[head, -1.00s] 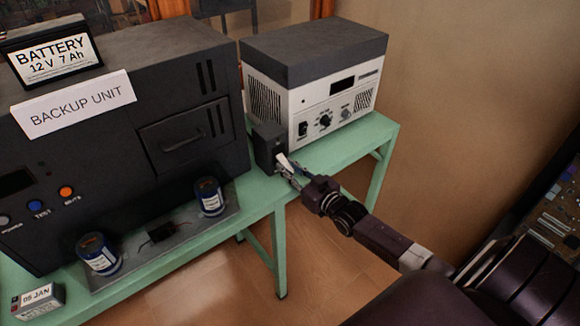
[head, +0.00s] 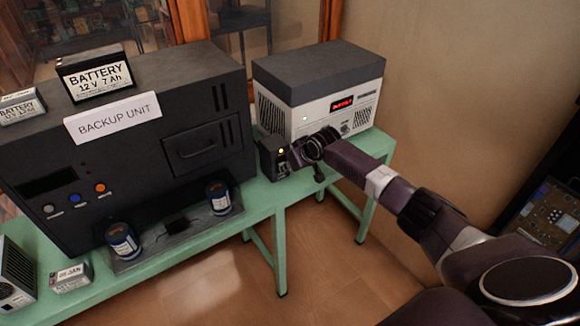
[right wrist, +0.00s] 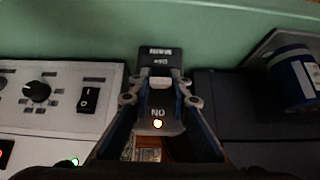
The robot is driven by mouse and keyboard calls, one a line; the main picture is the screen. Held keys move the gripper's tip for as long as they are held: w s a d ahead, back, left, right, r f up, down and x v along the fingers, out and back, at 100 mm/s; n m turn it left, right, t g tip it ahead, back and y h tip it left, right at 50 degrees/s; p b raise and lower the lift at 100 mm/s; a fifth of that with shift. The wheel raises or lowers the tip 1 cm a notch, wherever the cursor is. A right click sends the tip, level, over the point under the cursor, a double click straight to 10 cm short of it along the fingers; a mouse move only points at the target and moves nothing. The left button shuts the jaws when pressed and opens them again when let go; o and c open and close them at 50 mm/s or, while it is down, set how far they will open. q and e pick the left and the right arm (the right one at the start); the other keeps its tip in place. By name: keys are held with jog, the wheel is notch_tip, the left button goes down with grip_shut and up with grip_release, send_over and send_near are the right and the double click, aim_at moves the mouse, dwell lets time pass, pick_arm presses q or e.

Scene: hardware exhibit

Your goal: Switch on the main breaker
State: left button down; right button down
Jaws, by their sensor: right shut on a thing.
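The main breaker (head: 272,158) is a small dark box on the green bench, between the backup unit and the white power supply. My right gripper (right wrist: 160,98) is shut on the breaker's lever, a finger on each side. The lever is mostly hidden by the fingers. In the head view my right gripper (head: 296,160) is at the breaker's front, partly hidden by its own wrist. My left gripper is not in view.
The power supply (head: 320,85) shows red digits on its display (head: 342,103). The backup unit (head: 130,150) stands left, with a battery (head: 95,78) on top. Blue capacitors (head: 218,197) stand on a tray before it. Open floor lies in front of the bench.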

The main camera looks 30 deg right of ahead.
jog(key=shift+w+r+g, duration=0.2)
jog(key=shift+r+g, duration=0.1)
jog(key=shift+g, duration=0.2)
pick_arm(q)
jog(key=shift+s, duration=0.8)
pick_arm(e)
jog(key=shift+r+g, duration=0.1)
jog(key=shift+g, duration=0.3)
jog(key=c, duration=1.8)
grip_release()
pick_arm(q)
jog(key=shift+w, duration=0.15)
pick_arm(e)
jog(key=v, duration=1.1)
jog(key=shift+s+r, duration=0.25)
jog(key=shift+r, duration=0.1)
jog(key=shift+a, duration=0.1)
